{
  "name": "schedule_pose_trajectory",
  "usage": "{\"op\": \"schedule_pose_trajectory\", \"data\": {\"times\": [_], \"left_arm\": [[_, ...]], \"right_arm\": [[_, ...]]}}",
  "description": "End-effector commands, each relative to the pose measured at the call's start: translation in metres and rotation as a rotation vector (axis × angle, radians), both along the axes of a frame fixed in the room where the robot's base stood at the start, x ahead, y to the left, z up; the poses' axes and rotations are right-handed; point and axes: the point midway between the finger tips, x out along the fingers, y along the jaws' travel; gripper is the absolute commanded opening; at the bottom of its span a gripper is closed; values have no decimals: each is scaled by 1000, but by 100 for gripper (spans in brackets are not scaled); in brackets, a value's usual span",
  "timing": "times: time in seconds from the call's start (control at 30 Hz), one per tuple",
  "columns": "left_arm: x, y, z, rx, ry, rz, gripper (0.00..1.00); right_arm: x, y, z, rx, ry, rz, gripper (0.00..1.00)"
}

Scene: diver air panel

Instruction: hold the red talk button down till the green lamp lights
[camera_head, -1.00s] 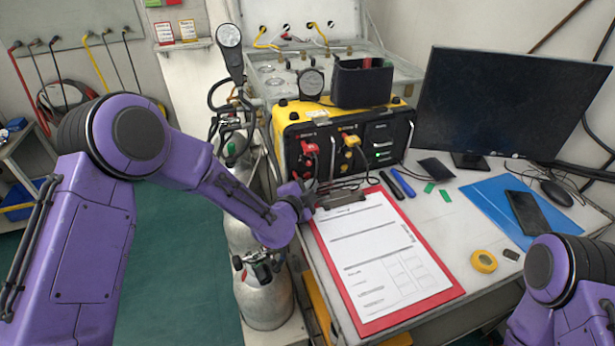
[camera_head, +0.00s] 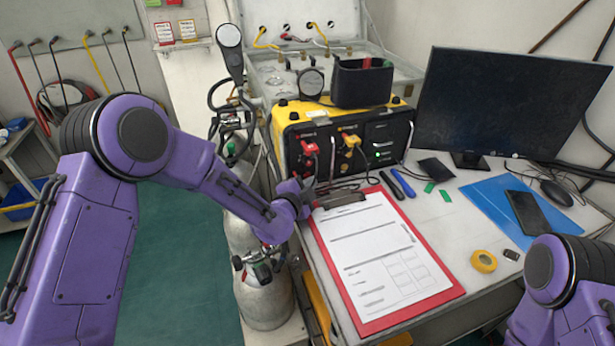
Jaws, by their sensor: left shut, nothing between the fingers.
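The yellow and black air panel box (camera_head: 345,118) stands at the back of the desk. A green lamp (camera_head: 378,154) glows at the right of its front face. A red fitting (camera_head: 310,148) sits at the left of that face; I cannot tell whether it is the talk button, and no separate red button shows clearly. My left gripper (camera_head: 307,184) is shut and empty, low in front of the box's left part. Its small tips are seen from behind, so whether they touch the panel cannot be told. My right gripper is out of view.
A red clipboard (camera_head: 449,291) with a paper form lies just right of my left gripper. Pens, yellow tape (camera_head: 484,261), a blue folder (camera_head: 480,189) and a monitor (camera_head: 510,105) are farther right. A gas cylinder (camera_head: 264,303) stands below my left wrist.

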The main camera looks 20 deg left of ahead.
Motion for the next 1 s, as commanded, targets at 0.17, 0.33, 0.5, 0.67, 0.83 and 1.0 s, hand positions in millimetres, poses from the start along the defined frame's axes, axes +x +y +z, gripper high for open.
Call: {"op": "schedule_pose_trajectory", "data": {"times": [0.17,0.33,0.5,0.67,0.83,1.0], "left_arm": [[2,1,0,1,0,0,0],[3,2,0,1,0,0,0],[5,3,0,1,-1,-1,0],[6,4,0,1,-1,-1,0],[6,4,0,0,0,0,0],[6,4,0,0,-1,1,0]], "right_arm": [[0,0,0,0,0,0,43],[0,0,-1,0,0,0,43],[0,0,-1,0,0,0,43],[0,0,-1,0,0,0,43],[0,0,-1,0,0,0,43],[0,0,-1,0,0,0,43]]}}
